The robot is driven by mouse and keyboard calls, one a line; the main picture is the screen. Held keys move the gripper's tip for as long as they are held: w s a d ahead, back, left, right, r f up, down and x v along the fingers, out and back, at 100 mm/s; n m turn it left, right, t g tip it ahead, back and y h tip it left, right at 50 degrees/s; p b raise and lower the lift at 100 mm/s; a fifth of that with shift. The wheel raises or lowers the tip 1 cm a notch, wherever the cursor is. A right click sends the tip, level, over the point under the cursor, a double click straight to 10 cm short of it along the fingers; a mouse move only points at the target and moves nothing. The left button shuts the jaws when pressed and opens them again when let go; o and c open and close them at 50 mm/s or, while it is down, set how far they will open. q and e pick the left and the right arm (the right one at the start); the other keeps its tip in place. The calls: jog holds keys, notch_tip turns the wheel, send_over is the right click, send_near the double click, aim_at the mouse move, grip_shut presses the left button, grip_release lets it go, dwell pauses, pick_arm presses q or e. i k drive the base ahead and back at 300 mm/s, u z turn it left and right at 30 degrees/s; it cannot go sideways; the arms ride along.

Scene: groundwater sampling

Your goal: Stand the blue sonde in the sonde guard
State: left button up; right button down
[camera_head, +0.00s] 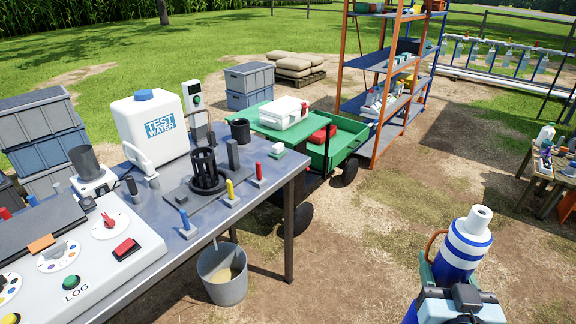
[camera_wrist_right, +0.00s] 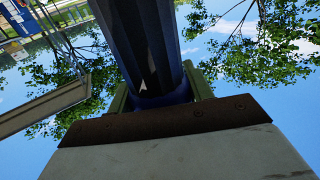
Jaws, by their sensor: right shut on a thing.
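The blue sonde (camera_head: 459,252), with white bands and a white top, is at the lower right of the head view, tilted slightly. My right gripper (camera_head: 452,270) is shut on it, off the table's right side. In the right wrist view the sonde (camera_wrist_right: 145,50) is a dark blue body between the green fingers (camera_wrist_right: 158,98). Its lower end is hidden in the head view. The sonde guard looks to be the black upright cage (camera_head: 207,172) on a dark plate on the metal table, well left of the gripper. My left gripper is not in view.
Blue, yellow and red upright pieces (camera_head: 230,192) stand around the cage. A black cup (camera_head: 241,130) and a white test water jug (camera_head: 150,125) stand behind. A bucket (camera_head: 222,275) is below the table edge. A green cart (camera_head: 335,150) is beyond; open ground separates gripper and table.

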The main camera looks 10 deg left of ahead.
aim_at(207, 179)
jog(key=u, duration=0.65)
jog(key=i, duration=0.6)
jog(key=u, duration=0.6)
